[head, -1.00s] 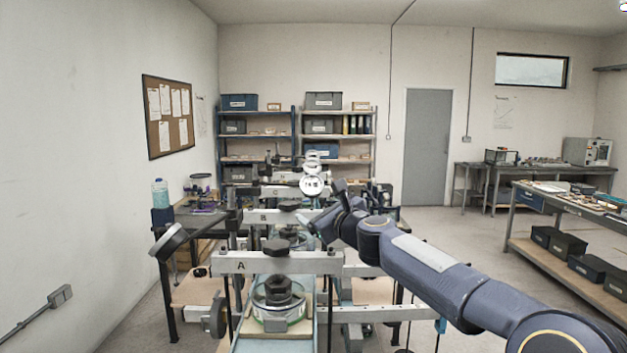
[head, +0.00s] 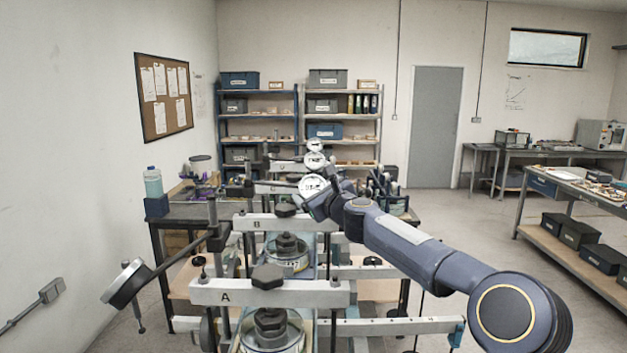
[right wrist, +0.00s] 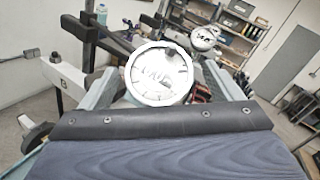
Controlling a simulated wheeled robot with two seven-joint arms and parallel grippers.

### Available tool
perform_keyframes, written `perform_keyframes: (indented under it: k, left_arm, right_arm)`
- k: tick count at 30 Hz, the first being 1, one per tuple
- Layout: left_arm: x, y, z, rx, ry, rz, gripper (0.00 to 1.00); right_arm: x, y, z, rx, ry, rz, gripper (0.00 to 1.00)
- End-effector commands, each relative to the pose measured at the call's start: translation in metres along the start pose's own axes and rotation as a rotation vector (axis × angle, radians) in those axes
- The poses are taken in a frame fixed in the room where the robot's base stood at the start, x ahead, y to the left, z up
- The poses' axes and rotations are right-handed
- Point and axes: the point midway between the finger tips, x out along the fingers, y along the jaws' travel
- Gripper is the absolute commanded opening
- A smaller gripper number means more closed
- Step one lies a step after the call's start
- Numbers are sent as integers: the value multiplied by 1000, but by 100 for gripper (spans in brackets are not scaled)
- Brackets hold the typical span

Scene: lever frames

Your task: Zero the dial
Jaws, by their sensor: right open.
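A round white dial (head: 312,186) stands above the row of lever frames in the head view. My right gripper (head: 319,207) is right in front of it and covers part of its lower edge. In the right wrist view the dial (right wrist: 160,74) faces me between the two pale fingers, with a dark knob-like piece at its upper rim. The fingers look spread apart, with the dial beyond or between them; I cannot tell if they touch it. The needle is too blurred to read. My left gripper is not in view.
More dials (head: 315,160) stand farther back. Frame A (head: 235,292) is nearest, frame B (head: 262,223) behind it, both with black knobs. A bottle (head: 153,181) stands on the left bench.

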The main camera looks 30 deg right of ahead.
Motion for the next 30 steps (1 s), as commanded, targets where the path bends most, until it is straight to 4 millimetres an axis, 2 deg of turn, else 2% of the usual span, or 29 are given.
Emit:
perform_keyframes:
  k: [1, 5, 13, 24, 26, 30]
  left_arm:
    - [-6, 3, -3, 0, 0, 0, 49]
    - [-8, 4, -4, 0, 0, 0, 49]
    - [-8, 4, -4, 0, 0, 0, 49]
    - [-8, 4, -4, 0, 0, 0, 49]
    - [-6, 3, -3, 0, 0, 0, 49]
    - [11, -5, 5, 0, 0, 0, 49]
  right_arm:
    - [6, -1, 3, 3, 0, 1, 85]
    - [14, 0, 2, 1, -1, 1, 85]
    - [16, 0, 0, -1, -1, 0, 85]
    - [16, 0, 0, 0, 0, 0, 40]
    - [16, 1, -1, 2, -1, -3, 40]
    - [16, 5, -5, 45, -3, -55, 40]
